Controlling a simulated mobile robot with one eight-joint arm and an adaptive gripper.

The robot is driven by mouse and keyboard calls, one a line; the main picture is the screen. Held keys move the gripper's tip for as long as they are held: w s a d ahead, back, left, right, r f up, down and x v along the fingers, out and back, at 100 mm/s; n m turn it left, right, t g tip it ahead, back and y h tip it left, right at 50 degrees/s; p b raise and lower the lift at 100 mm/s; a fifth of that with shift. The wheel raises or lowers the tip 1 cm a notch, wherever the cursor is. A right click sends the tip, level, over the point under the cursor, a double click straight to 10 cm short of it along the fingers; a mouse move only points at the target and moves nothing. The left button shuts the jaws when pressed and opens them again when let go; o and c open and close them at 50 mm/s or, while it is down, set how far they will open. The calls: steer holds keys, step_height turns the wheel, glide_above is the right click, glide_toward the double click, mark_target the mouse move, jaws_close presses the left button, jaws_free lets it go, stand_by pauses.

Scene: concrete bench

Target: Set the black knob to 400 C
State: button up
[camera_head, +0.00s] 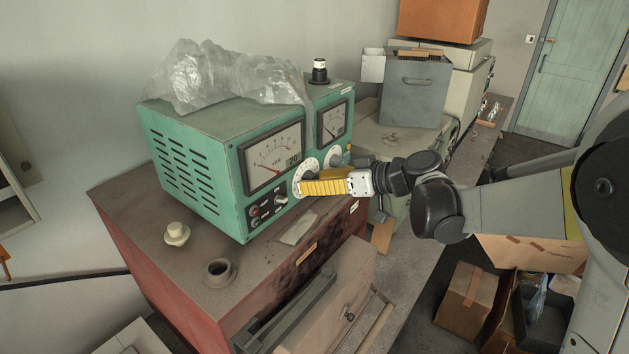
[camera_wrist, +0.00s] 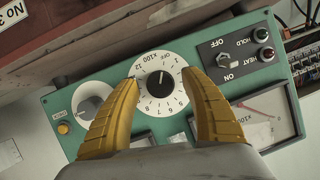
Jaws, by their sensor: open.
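The black knob (camera_wrist: 160,84) sits at the centre of a round white numbered dial (camera_wrist: 146,65) marked OFF and x100 in the wrist view. The numbers appear turned over, and a small pale mark shows near the knob's upper edge; its exact setting is hard to read. My gripper (camera_wrist: 160,88) is open, its yellow fingers on either side of the dial with a gap to the knob. In the head view my gripper (camera_head: 302,187) is at the front of the green instrument (camera_head: 190,170), covering the knob and part of the white dial (camera_head: 299,177).
Crumpled plastic (camera_head: 220,78) covers the instrument's top. A grey metal box (camera_head: 412,92) stands behind my arm.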

steer(key=shift+w+a, duration=0.1)
steer(key=shift+a, duration=0.05)
steer(key=shift+c, duration=0.6)
jaws_close()
steer(key=shift+f+b, duration=0.1)
steer(key=shift+b, duration=0.2)
steer(key=m+y+b, duration=0.1)
steer(key=m+g+y+b, duration=0.1)
steer(key=m+b, duration=0.1)
steer(key=shift+f+g+b, duration=0.15)
steer(key=shift+g+b, duration=0.15)
steer(key=m+y+b, duration=0.2)
steer(key=m+b, duration=0.2)
steer(key=shift+g, duration=0.4)
steer(key=m+y+b, duration=0.2)
steer(key=m+b, duration=0.2)
steer(key=m, duration=0.1)
steer(key=c, duration=1.1)
jaws_free()
steer(key=shift+r+m+t+y+b, duration=0.1)
steer(key=shift+m+t+y+b, duration=0.4)
steer(key=shift+m, duration=0.6)
steer(key=shift+r+m+t+y+b, duration=0.1)
steer(key=shift+m+y+b, duration=0.2)
steer(key=shift+m+b, duration=0.6)
steer(key=shift+o, duration=0.2)
steer(key=shift+m, duration=0.3)
